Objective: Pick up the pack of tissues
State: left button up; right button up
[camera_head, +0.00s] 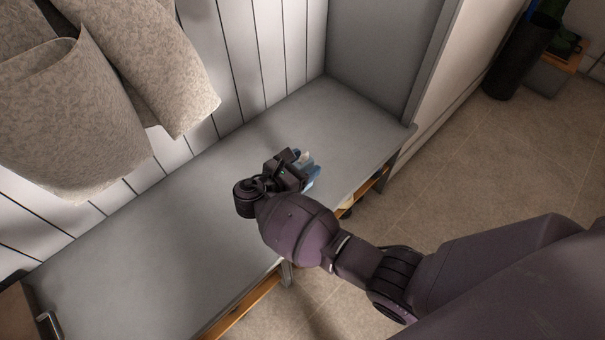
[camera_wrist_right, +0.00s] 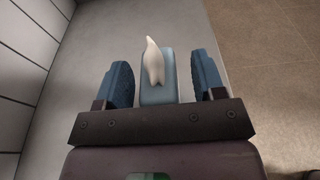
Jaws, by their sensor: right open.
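The pack of tissues (camera_wrist_right: 158,88) is light blue with a white tissue standing up from its top. It lies on the grey bench seat (camera_head: 190,240). In the right wrist view it is between the two blue fingers of my right gripper (camera_wrist_right: 163,82), with a gap on each side. The gripper is open. In the head view my right gripper (camera_head: 301,163) is over the bench near its right end and covers most of the pack (camera_head: 313,172). My left gripper is not in view.
Grey-beige cloths (camera_head: 75,110) hang on the white panelled wall at the left. A grey side panel (camera_head: 385,55) closes the bench's far end. A dark cylindrical bin (camera_head: 515,65) stands on the tiled floor at the upper right. The bench's left part is clear.

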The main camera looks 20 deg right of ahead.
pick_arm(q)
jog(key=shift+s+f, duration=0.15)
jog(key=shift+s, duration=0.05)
pick_arm(e)
jog(key=c, duration=1)
jog(key=shift+r, duration=0.1)
jog(key=shift+r, duration=0.35)
jog(key=r+p, duration=0.1)
jog(key=r, duration=0.1)
jog(key=r+p, duration=0.2)
jog(key=r, duration=0.1)
jog(key=shift+w+r, duration=0.2)
jog(key=shift+r, duration=0.05)
notch_tip(320, 180, up, 2)
jog(key=shift+r+p, duration=0.15)
jog(key=shift+p, duration=0.3)
pick_arm(q)
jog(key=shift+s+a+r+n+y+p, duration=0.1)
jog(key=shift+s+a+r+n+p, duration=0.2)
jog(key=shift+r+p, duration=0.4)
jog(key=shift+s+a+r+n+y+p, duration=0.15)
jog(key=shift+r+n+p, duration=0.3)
jog(key=shift+p, duration=0.45)
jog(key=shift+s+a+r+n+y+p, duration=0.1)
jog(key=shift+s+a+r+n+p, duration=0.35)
jog(key=shift+p, duration=0.35)
pick_arm(e)
jog(key=shift+s+r, duration=0.2)
jog(key=shift+r, duration=5.45)
